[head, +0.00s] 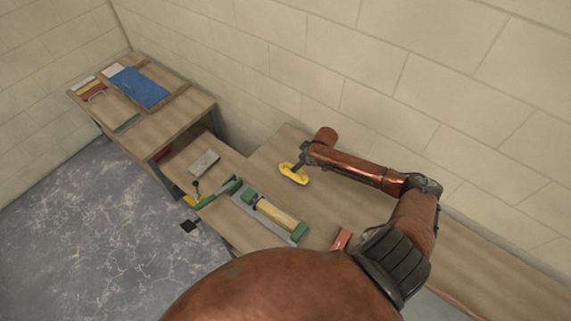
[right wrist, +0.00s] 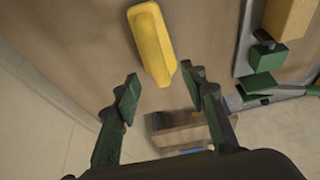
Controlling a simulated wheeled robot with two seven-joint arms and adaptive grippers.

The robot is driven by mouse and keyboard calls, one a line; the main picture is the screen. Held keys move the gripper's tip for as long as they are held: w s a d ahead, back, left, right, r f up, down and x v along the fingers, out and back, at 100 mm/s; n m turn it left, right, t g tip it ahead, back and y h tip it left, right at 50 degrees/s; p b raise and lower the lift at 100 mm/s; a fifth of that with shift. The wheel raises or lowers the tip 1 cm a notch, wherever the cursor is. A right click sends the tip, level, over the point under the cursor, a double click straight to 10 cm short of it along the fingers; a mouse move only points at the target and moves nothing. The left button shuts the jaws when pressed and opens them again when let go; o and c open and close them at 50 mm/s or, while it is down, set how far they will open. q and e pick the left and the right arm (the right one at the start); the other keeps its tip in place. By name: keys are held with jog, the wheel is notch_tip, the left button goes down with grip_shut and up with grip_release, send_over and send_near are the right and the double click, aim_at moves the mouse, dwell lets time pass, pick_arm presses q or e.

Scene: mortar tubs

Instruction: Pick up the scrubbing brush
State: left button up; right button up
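A yellow block-shaped thing, which I take for the scrubbing brush (head: 294,175), lies on the wooden bench top below my right gripper (head: 300,161). In the right wrist view the brush (right wrist: 151,42) is a long yellow body with rounded ends, lying just beyond the fingertips. My right gripper (right wrist: 158,91) is open there, its green-tipped fingers apart with nothing between them. The brush is not between the fingers. In the head view the gripper hides part of the brush. My left gripper is not in view.
A wall runs behind the bench. Bare wood surrounds the brush.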

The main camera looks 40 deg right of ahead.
aim_at(300, 177)
jog(key=shift+x, duration=1.1)
jog(key=shift+w+f, duration=0.15)
jog(key=shift+f, duration=0.1)
jog(key=p+x, duration=0.1)
jog(key=x, duration=0.3)
jog(key=shift+w+d+f, duration=0.1)
jog(key=shift+w, duration=0.1)
jog(key=shift+f, duration=0.25)
jog(key=c, duration=0.4)
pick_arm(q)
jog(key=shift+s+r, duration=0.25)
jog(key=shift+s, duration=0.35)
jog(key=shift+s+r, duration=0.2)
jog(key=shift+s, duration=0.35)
pick_arm(e)
grip_shut()
